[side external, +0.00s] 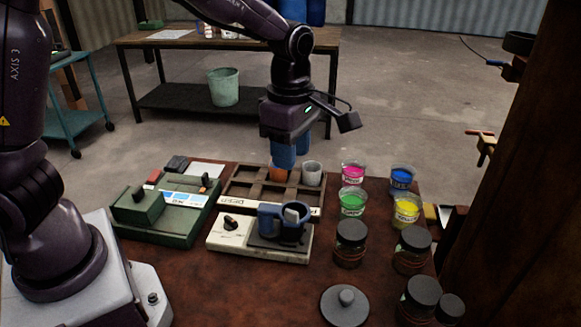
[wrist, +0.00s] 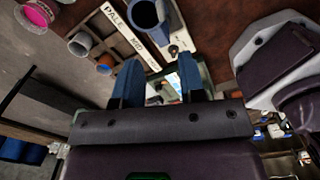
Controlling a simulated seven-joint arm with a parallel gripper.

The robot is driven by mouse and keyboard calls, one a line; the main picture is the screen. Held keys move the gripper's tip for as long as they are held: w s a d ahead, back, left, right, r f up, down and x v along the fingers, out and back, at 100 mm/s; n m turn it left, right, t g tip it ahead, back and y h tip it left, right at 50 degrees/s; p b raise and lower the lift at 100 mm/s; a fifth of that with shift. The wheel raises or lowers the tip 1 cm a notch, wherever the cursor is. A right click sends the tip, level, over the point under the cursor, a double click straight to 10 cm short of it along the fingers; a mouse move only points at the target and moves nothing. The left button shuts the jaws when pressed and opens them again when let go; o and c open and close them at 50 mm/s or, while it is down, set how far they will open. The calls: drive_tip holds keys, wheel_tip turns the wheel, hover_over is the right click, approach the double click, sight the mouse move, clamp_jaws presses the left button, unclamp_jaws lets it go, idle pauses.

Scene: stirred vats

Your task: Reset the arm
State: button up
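My gripper (side external: 283,160) hangs pointing down over the back part of the wooden compartment tray (side external: 262,205). In the wrist view its two blue fingers (wrist: 158,75) stand apart with nothing visible between them, so it is open. An orange cup (side external: 283,175) shows just below the fingertips in the side view; I cannot tell if they touch. In the wrist view this cup (wrist: 104,66) is off to the left of the fingers. A grey-white cup (side external: 312,174) stands in the tray's back right. A blue handled vessel (side external: 272,222) sits on the white stirrer unit (side external: 229,231) in front.
A green machine (side external: 160,215) stands left of the tray. Cups of magenta (side external: 353,172), blue (side external: 402,179), green (side external: 352,203) and yellow (side external: 406,208) stand right, with several dark lidded jars (side external: 351,243) nearer. A grey knobbed lid (side external: 345,307) lies in front. The front-middle tabletop is clear.

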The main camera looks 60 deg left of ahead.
drive_tip(key=s+a+r+m+t, duration=0.2)
drive_tip(key=s+r+m, duration=0.3)
drive_tip(key=s+m, duration=0.3)
drive_tip(key=s+a+r+m+t, duration=0.3)
drive_tip(key=s+r+m, duration=0.3)
drive_tip(key=m, duration=0.9)
drive_tip(key=s, duration=0.3)
drive_tip(key=shift+t, duration=0.3)
drive_tip(key=shift+s, duration=0.1)
